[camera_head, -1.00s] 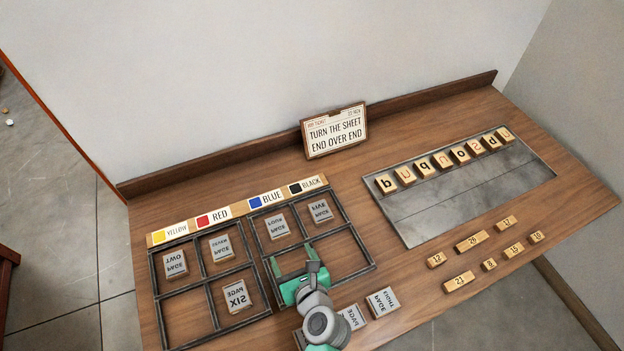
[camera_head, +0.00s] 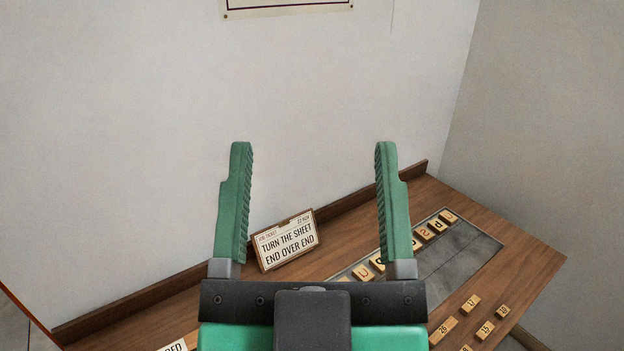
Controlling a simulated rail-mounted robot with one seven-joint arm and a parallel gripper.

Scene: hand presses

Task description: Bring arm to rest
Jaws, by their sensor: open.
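My gripper (camera_head: 312,155) fills the lower middle of the view, raised close to the camera. Its two green ridged fingers point up, wide apart, with nothing between them but the wall and table behind. Its dark palm and green body hide much of the table below.
The wooden table (camera_head: 535,255) runs along the wall. A sign (camera_head: 287,241) reading "TURN THE SHEET END OVER END" stands at its back. A metal tray (camera_head: 465,256) with letter blocks is at right, partly hidden. Numbered blocks (camera_head: 443,329) lie in front. A poster (camera_head: 288,8) hangs above.

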